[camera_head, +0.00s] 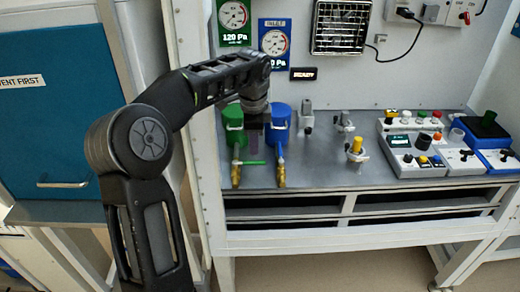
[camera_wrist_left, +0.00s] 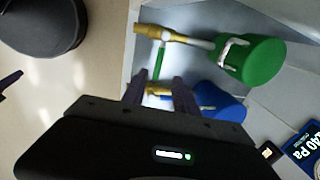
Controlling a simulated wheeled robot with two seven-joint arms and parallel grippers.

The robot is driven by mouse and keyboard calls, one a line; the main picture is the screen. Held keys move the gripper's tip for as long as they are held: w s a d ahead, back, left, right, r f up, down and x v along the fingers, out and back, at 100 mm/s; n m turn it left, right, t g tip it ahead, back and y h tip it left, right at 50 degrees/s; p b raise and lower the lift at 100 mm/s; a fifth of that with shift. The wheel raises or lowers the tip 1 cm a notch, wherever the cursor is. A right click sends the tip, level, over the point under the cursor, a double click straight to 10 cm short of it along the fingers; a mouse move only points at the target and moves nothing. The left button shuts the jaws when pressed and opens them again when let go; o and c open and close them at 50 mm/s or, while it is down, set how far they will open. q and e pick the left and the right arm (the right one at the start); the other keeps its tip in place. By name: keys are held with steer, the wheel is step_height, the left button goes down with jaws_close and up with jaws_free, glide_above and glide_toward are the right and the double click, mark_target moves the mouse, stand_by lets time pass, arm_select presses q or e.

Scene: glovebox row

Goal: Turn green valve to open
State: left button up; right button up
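The green valve's lever (camera_head: 254,162) sticks out sideways to the right from its brass body (camera_head: 236,176), across the line of the pipe, in front of the green canister (camera_head: 233,136). The lever also shows in the left wrist view (camera_wrist_left: 160,63), below its brass body (camera_wrist_left: 172,35). My left gripper (camera_head: 255,150) points down between the green and blue canisters. In the left wrist view its fingers (camera_wrist_left: 158,82) are apart, and the lever's free end appears between their tips. I cannot tell whether they touch it. My right gripper is not in view.
The blue canister (camera_head: 280,130) with its own brass valve (camera_head: 281,174) stands close on the right. Smaller fittings, a yellow-topped one (camera_head: 356,150) and control boxes (camera_head: 415,145) are further right. The bench (camera_head: 320,172) is clear in front of them. Gauge signs hang behind.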

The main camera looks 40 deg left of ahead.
mark_target(253, 162)
arm_select(q)
steer(key=f, duration=0.2)
steer(key=f+p, duration=0.1)
steer(key=f, duration=0.2)
steer(key=a+f, duration=0.1)
steer(key=f, duration=0.1)
steer(key=shift+w+f, duration=0.3)
steer(key=shift+w, duration=0.05)
jaws_close()
stand_by(0.4)
stand_by(1.1)
